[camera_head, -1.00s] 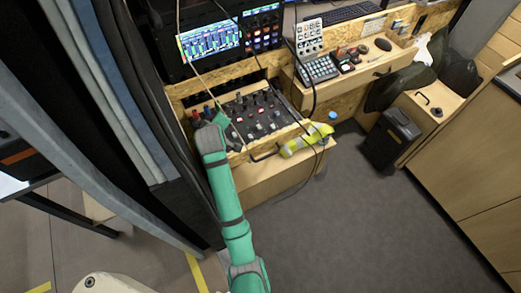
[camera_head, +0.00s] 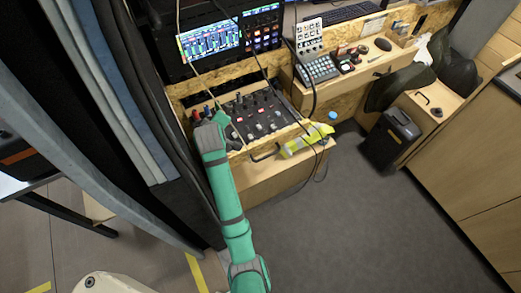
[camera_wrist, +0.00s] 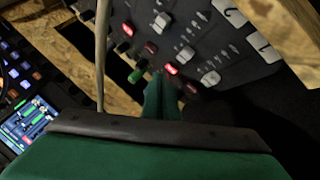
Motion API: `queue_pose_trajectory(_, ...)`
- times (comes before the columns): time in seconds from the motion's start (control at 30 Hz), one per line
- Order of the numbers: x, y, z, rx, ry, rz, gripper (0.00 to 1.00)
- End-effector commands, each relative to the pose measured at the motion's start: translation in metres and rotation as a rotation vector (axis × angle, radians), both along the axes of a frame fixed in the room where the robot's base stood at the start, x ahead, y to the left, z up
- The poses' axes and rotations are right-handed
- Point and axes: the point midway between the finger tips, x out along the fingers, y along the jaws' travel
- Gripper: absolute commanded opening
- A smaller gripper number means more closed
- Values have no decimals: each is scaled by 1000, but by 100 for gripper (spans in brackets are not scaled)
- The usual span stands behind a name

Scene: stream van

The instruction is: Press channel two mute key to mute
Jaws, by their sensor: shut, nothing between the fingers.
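The dark mixer panel (camera_head: 262,125) sits in a wooden tray below the screens, with several knobs and small keys. In the wrist view the panel (camera_wrist: 215,45) shows pale grey knobs, a red-lit key (camera_wrist: 171,69) close by my fingertips and another red-lit key (camera_wrist: 127,29) up and left. A green cap (camera_wrist: 135,75) is just left of the fingertips. My gripper (camera_wrist: 163,78) is shut and empty, its green fingertips over the panel; whether they touch it I cannot tell. I cannot read which key is channel two. In the head view my gripper (camera_head: 222,119) is at the panel's left side.
A thin cable (camera_wrist: 102,50) passes left of my fingers. The wooden tray edge (camera_wrist: 297,35) rises at upper right. A lit screen (camera_head: 209,40) stands behind the panel. A yellow item (camera_head: 305,140) lies right of the panel, and a keypad (camera_head: 319,69) sits farther right.

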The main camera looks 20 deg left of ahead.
Motion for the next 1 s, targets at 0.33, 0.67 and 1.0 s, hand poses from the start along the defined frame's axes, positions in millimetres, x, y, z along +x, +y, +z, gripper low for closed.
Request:
queue_pose_trajectory(0.33, 0, 0, 4, 1, -1, 0, 0)
queue_pose_trajectory(0.67, 0, 0, 31, 1, -2, 0, 0)
queue_pose_trajectory(1.0, 0, 0, 58, 2, -2, 1, 0)
